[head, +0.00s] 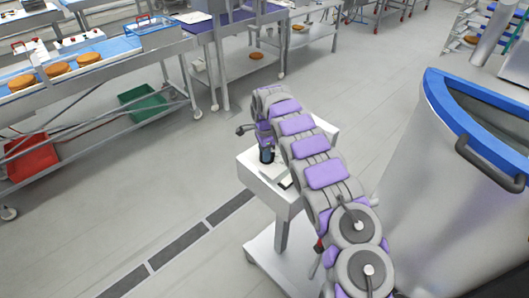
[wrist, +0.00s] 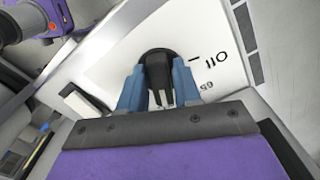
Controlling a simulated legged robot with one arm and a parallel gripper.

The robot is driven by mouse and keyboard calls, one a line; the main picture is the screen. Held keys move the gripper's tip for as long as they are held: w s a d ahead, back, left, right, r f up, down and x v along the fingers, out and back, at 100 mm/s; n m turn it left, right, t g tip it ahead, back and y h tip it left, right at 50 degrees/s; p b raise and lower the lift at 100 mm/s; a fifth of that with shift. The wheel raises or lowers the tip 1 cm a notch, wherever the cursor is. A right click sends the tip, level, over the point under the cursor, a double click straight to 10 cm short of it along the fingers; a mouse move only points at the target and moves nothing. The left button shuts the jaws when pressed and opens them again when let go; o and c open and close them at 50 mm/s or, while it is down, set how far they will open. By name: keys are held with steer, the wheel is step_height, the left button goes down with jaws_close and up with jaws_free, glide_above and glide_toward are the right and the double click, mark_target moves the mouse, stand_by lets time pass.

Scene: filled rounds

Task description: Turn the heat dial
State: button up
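The heat dial (wrist: 158,72) is a black knob on a round black base, set in a white panel (wrist: 108,68) with printed markings, including "Off", to its right. My gripper (wrist: 158,78) has its two blue fingers on either side of the knob, and the knob fills the space between them with no clear gap. In the head view my gripper (head: 266,155) points down onto the top of a small white stand (head: 286,203). The dial itself is hidden there behind my gripper and arm.
A large steel vat with a blue rim (head: 435,100) stands close on the right. A conveyor table (head: 95,85) with round brown cakes, a red crate (head: 32,157) and a green crate (head: 150,102) are at left. The floor left of the stand is clear, with a drain grate (head: 180,245).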

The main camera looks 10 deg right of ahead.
steer(key=shift+a, duration=0.1)
jaws_close()
steer(key=shift+r+n, duration=0.1)
steer(key=shift+n, duration=0.2)
steer(key=n, duration=0.2)
steer(key=shift+s+n+p, duration=0.15)
steer(key=shift+n+p, duration=0.25)
steer(key=n, duration=0.4)
steer(key=shift+s+n+p, duration=0.15)
steer(key=shift+n+p, duration=0.15)
steer(key=n, duration=0.6)
steer(key=shift+s+d+p, duration=0.1)
steer(key=shift+d+p, duration=0.3)
steer(key=n, duration=0.5)
steer(key=shift+d+n+p, duration=0.25)
steer(key=shift+n+p, duration=0.05)
steer(key=shift+n, duration=0.1)
